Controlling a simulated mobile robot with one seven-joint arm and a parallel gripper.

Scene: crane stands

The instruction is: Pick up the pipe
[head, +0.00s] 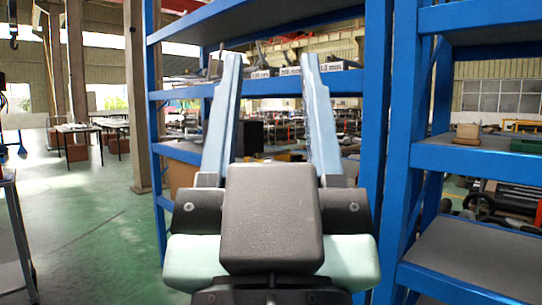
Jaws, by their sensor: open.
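My gripper (270,62) is in the middle of the head view, its two pale blue fingers spread wide apart and pointing away from me. It is open, with nothing between the fingers. I cannot pick out the pipe with certainty. Dark, rounded, long pieces (508,198) show at the right edge, at the right rack, but I cannot tell whether one of them is the pipe. The gripper's body and fingers hide part of the shelves ahead.
A blue shelf rack (376,130) stands ahead, with labelled boxes on its middle shelf. A second blue rack (480,158) stands at the right, with a small wooden block (467,132) and a green item (525,145) on it. Green floor (85,220) is open at the left.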

